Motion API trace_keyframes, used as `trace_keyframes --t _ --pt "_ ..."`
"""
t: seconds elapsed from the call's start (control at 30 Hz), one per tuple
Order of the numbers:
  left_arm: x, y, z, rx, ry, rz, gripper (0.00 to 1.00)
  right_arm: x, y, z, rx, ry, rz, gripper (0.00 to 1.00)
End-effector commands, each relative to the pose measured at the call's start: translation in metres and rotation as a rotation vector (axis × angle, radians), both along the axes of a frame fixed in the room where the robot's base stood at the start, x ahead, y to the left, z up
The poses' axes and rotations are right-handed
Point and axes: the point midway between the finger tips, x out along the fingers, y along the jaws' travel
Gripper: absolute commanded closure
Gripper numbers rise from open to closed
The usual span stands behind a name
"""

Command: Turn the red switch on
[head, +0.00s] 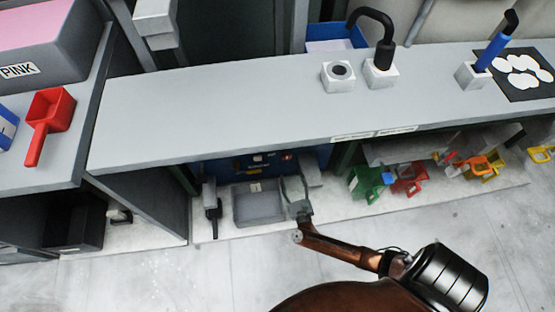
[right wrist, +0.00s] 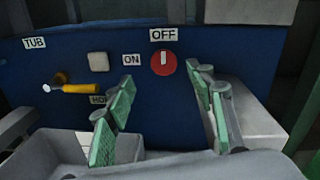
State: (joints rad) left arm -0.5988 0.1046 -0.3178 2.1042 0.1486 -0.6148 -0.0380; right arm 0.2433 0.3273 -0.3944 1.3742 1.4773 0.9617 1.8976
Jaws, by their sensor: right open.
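The red switch (right wrist: 163,66) is a round red knob on a blue panel (right wrist: 225,52) under the bench. Its white mark points up to the OFF label (right wrist: 163,35). The ON label (right wrist: 131,60) is to its left. My right gripper (right wrist: 163,80) is open, with green finger pads spread apart. In the right wrist view the knob shows between and just above the fingertips; I see no contact. In the head view my right gripper (head: 294,188) is at the front of the under-bench space, partly covering it. My left gripper is not in view.
A yellow-handled lever (right wrist: 80,88) and a pale square button (right wrist: 97,61) are on the panel's left. A grey tub (right wrist: 58,148) stands below. The bench top (head: 230,110) overhangs the panel. Coloured clamps, including a green one (head: 366,180), lie to the right.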

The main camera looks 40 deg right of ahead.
Motion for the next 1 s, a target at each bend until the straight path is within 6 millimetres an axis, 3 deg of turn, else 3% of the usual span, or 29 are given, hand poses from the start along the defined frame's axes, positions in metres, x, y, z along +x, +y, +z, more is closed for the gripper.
trace_keyframes --t 0.03,0.23,0.7,1.0 --pt "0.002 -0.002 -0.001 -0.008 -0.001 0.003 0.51 0.003 0.000 -0.012 0.067 -0.031 -0.024 0.50" --pt "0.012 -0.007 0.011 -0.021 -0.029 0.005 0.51 0.013 -0.006 -0.009 0.196 -0.109 -0.076 0.50" --pt "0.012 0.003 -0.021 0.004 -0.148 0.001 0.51 0.067 -0.040 -0.010 0.197 -0.108 -0.076 0.50" --pt "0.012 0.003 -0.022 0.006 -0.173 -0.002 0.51 0.075 -0.044 -0.007 0.198 -0.109 -0.076 0.50"
